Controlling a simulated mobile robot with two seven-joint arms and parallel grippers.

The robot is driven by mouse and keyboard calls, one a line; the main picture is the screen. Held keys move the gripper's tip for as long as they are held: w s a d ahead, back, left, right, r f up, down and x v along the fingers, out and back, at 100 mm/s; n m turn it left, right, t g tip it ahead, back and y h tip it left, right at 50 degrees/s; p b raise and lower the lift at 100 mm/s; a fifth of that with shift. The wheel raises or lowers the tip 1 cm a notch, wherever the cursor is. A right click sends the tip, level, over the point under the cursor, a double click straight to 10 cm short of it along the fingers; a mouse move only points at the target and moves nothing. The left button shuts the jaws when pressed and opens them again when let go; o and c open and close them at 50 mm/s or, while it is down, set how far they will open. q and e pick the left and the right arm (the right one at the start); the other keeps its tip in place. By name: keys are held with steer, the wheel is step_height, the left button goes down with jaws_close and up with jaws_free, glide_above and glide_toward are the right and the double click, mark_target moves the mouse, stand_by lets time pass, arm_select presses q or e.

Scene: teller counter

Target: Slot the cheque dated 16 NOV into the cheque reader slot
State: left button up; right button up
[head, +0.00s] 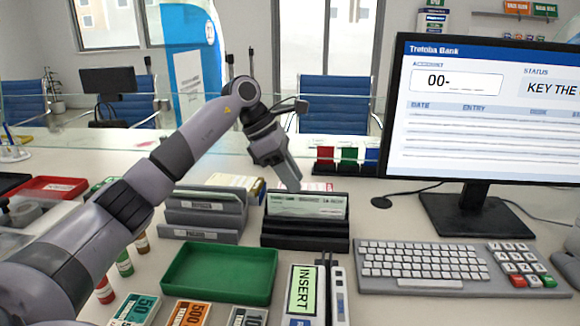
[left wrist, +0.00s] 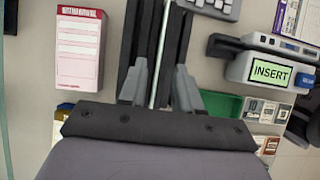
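A pale green cheque (head: 305,206) stands upright in a black rack (head: 305,243) at the middle of the counter; its date is too small to read surely. In the left wrist view the cheque (left wrist: 161,55) shows edge-on as a thin pale line. My left gripper (head: 290,183) is just above the rack, pointing down. Its fingers (left wrist: 160,92) are apart, one on each side of the cheque's line, with gaps between. The cheque reader (head: 338,295), with a green INSERT display (head: 302,290), is at the front; it also shows in the left wrist view (left wrist: 272,71). My right gripper is out of view.
A grey file rack (head: 203,213) stands left of the black rack. A green tray (head: 220,272) and banknote stacks (head: 187,313) lie in front. A keyboard (head: 425,262) and monitor (head: 480,120) are at the right. A glass screen stands behind.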

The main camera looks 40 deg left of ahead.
mark_target(304, 196)
arm_select(q)
steer(key=x, duration=0.4)
steer(key=shift+w+d+f, duration=0.1)
steer(key=shift+d+f, duration=0.15)
steer(key=shift+f, duration=0.2)
jaws_close()
